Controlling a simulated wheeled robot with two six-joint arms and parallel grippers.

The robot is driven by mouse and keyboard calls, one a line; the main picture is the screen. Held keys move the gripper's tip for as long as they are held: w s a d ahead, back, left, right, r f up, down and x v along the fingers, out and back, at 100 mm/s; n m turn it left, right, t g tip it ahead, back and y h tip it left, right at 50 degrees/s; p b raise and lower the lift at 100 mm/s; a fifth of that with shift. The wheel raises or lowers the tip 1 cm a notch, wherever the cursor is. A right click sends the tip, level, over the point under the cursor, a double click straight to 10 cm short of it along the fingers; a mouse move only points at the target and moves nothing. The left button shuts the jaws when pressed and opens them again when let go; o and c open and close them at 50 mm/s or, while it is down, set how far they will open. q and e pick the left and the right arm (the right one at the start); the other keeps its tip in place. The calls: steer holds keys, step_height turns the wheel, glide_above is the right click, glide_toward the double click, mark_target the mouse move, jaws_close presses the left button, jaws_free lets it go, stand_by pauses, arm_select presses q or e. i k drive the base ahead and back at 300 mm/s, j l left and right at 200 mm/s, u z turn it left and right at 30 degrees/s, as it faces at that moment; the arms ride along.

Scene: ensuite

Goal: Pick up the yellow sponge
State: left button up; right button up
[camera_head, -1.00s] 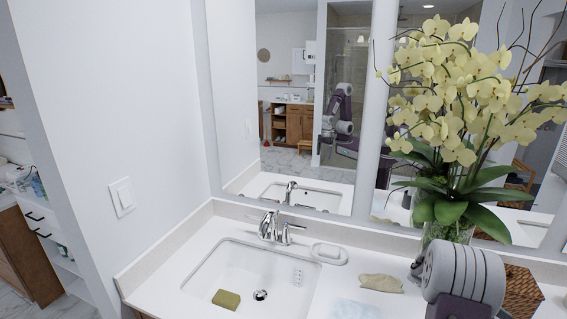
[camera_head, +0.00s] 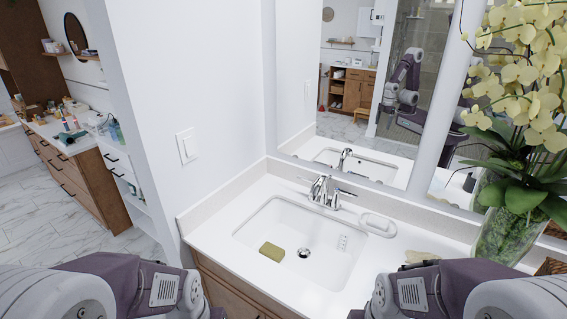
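The yellow sponge (camera_head: 271,251) is a small olive-yellow block. It lies in the white sink basin (camera_head: 330,262), on the left side of the basin near its front, left of the drain (camera_head: 304,253). Parts of both my arms show at the bottom left and bottom right corners of the head view. My gripper fingers are outside the picture on both sides, so I see no gripper near the sponge.
A chrome faucet (camera_head: 324,192) stands behind the basin. A white soap dish (camera_head: 377,224) and a beige object (camera_head: 421,257) lie on the counter (camera_head: 216,232) to the right. A glass vase (camera_head: 503,236) with yellow orchids stands further right. A wall borders the left side.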

mark_target(272, 252)
steer(key=i+j+z, duration=0.15)
steer(key=z, duration=0.25)
steer(key=i+j+z, duration=0.1)
steer(key=j+z, duration=0.65)
steer(key=i+j+z, duration=0.1)
steer(key=j+z, duration=0.25)
